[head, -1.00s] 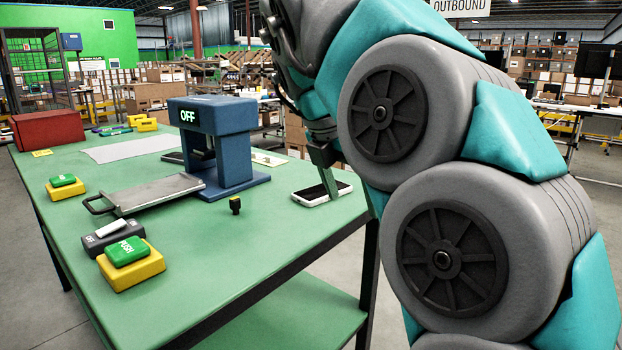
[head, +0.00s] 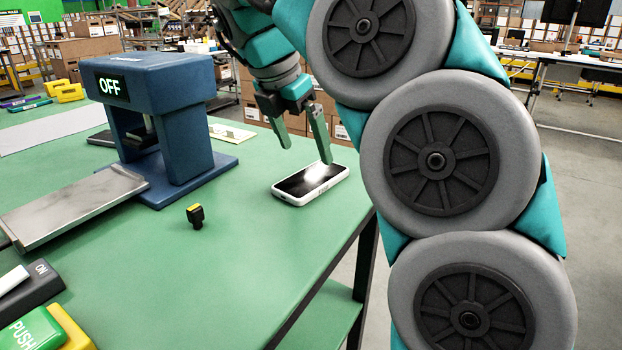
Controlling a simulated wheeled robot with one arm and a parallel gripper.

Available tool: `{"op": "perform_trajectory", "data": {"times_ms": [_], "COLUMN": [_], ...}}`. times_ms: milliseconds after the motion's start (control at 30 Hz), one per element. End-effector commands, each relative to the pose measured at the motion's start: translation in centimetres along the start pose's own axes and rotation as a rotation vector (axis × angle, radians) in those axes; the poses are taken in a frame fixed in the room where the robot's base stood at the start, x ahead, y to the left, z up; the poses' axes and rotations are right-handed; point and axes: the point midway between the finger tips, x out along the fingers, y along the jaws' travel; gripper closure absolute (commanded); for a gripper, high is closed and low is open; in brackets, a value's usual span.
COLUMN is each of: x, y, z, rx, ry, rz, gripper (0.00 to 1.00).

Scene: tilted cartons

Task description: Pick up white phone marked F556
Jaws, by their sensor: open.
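A white phone (head: 311,184) with a dark, glossy screen lies flat on the green table (head: 240,255), close to its right edge. Small dark lettering shows on its near edge, too small to read. My gripper (head: 306,155) is open and empty. It hangs just above and behind the phone, its two fingers pointing down. The right finger's tip overlaps the phone's far edge in the picture; I cannot tell whether it touches.
A blue press (head: 165,125) with an OFF display stands left of the phone. A metal tray (head: 70,205) extends from it. A small black-and-yellow piece (head: 195,215) lies between press and phone. A green PUSH button (head: 35,330) and an ON switch (head: 28,288) sit front left.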

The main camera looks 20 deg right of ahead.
Motion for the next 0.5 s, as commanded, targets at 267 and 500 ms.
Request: {"op": "perform_trajectory", "data": {"times_ms": [267, 500], "x": [1.1, 1.7], "y": [0.4, 0.4], "z": [-0.3, -0.3], "rx": [-0.011, -0.010], "ry": [0.000, -0.001], "rz": [-0.001, 0.000], "gripper": [0.00, 0.00]}}
